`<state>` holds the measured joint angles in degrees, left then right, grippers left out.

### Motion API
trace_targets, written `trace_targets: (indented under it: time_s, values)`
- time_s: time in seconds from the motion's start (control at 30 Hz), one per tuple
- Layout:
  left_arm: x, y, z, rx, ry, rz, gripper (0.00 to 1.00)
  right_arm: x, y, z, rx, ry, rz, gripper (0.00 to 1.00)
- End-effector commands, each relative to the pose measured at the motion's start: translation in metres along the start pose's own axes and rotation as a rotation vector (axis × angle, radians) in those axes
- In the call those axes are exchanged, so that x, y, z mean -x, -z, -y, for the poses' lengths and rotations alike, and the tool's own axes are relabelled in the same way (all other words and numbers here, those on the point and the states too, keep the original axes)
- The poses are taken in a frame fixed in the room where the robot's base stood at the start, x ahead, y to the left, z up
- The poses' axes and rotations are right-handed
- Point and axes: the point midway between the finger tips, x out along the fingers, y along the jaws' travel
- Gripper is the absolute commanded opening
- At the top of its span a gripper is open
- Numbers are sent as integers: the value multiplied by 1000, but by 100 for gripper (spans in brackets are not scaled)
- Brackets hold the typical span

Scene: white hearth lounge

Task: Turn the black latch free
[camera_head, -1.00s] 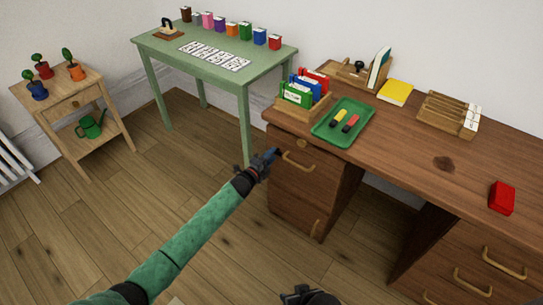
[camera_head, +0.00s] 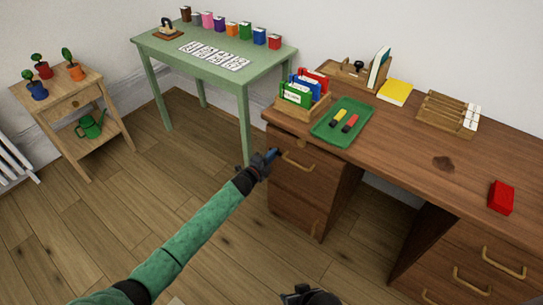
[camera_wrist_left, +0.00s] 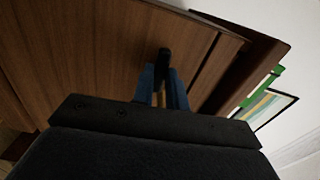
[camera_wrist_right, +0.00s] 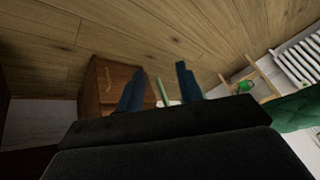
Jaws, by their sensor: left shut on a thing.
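The black latch (camera_wrist_left: 164,57) shows in the left wrist view as a small dark upright piece in front of a brown wooden face, between my blue fingertips. My left gripper (camera_wrist_left: 161,82) is shut on it. In the head view my left gripper (camera_head: 271,156) is at the upper left edge of the wooden desk (camera_head: 410,150), beside the top drawer, and covers the latch there. My right gripper (camera_wrist_right: 158,82) is open and empty, with its fingers apart, away from the desk. In the head view only a dark part of it shows at the bottom edge.
The desk top holds a green tray (camera_head: 325,134), a file holder (camera_head: 289,107), a yellow book (camera_head: 396,88) and a red box (camera_head: 501,197). A green table (camera_head: 157,46) and a small plant stand (camera_head: 57,117) are at the left. The floor between is clear.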

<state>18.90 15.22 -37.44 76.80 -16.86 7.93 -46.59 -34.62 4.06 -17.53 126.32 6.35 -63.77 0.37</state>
Motion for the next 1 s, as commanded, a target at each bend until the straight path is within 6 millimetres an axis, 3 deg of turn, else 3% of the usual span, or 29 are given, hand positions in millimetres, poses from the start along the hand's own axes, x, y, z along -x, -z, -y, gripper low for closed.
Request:
trace_targets:
  time_s: [0.7,1.0]
  values:
    - [1,0,0,608,-3,1,0,71,28,12,9,6,53,36]
    - [0,-1,0,894,-2,2,0,87,31,13,11,1,70,36]
